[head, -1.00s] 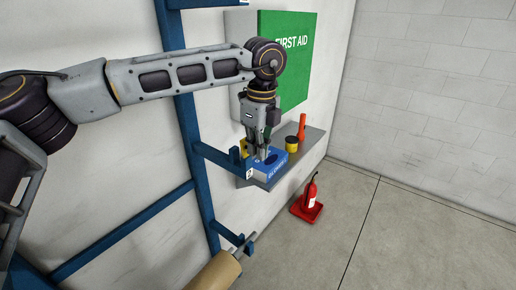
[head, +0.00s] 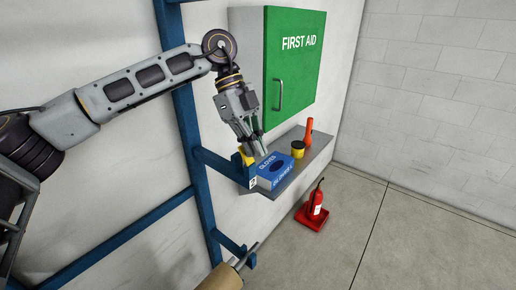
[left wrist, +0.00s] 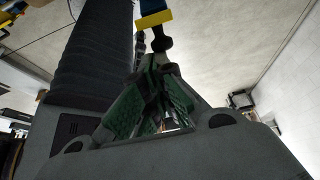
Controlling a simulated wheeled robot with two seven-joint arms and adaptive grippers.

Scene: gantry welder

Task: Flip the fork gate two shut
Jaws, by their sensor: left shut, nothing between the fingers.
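The blue fork (head: 215,163) juts from the rack, with a white tag at its end that seems to read 2. A small yellow piece, which looks like its gate (head: 249,159), shows near the fork's end, partly hidden behind my left gripper (head: 258,148). The gripper is shut and empty, pointing down and to the right just above the fork's end. I cannot tell whether it touches the gate. In the left wrist view, a yellow piece (left wrist: 155,19) on a blue bar is beyond the shut fingers (left wrist: 150,105). My right gripper is not in view.
A blue gloves box (head: 277,173), a yellow-and-black tub (head: 297,150) and an orange-red object (head: 308,131) stand on the grey shelf (head: 315,160). A green first aid cabinet (head: 295,75) hangs above.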

